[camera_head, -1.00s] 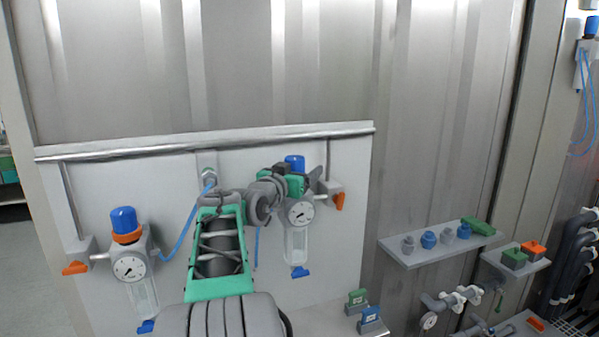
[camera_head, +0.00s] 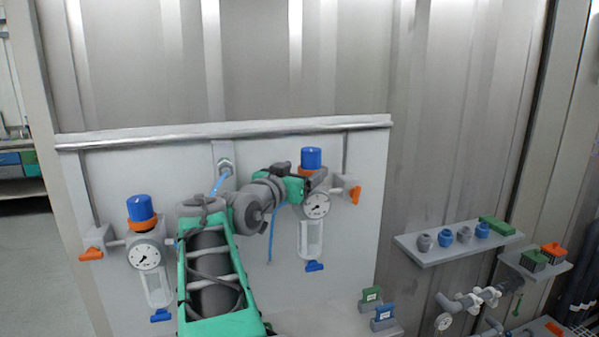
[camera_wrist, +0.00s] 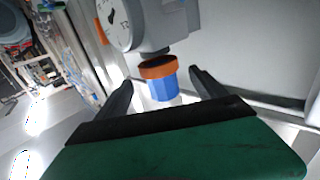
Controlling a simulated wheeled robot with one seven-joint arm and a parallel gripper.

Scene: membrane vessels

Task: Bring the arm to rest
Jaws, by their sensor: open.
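My arm (camera_head: 210,270) reaches up from the bottom of the head view toward the grey panel, its end pointing at the right regulator. My gripper (camera_wrist: 160,82) is open in the wrist view, with two dark fingers apart and nothing held. The right regulator's blue knob with its orange ring (camera_wrist: 159,80) shows between and beyond the fingers; I cannot tell whether they touch it. In the head view this blue knob (camera_head: 311,158) sits above a white gauge (camera_head: 316,206). The fingertips there are hard to make out against the regulator.
A left regulator (camera_head: 146,252) with a blue knob and an orange lever hangs on the panel (camera_head: 120,178). A blue hose (camera_head: 220,184) runs behind my arm. A shelf (camera_head: 430,252) with several fittings and pipes (camera_head: 480,298) stand at right. The wall above is clear.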

